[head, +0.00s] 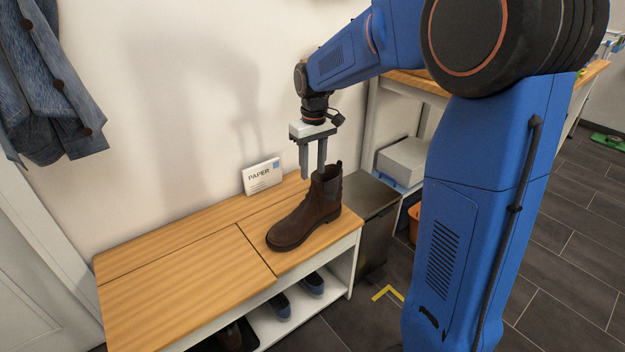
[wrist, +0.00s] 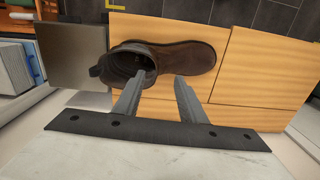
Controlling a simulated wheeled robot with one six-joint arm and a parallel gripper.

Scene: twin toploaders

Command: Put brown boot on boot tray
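A brown boot (head: 306,215) stands upright on the right end of the wooden bench top (head: 185,275), toe toward the lower left. It also shows in the wrist view (wrist: 187,56), its shaft opening at the left. My gripper (head: 313,172) is open and empty, fingers pointing down at the shaft's top. In the wrist view the gripper's (wrist: 161,77) left fingertip overlaps the shaft opening and the right one overlaps the boot's near side. I cannot tell whether either touches it.
Blue shoes (head: 312,284) and a dark item (head: 230,337) sit on the shelf below. A dark bin (head: 372,215) stands right of the bench. Yellow tape (head: 387,292) marks the floor.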

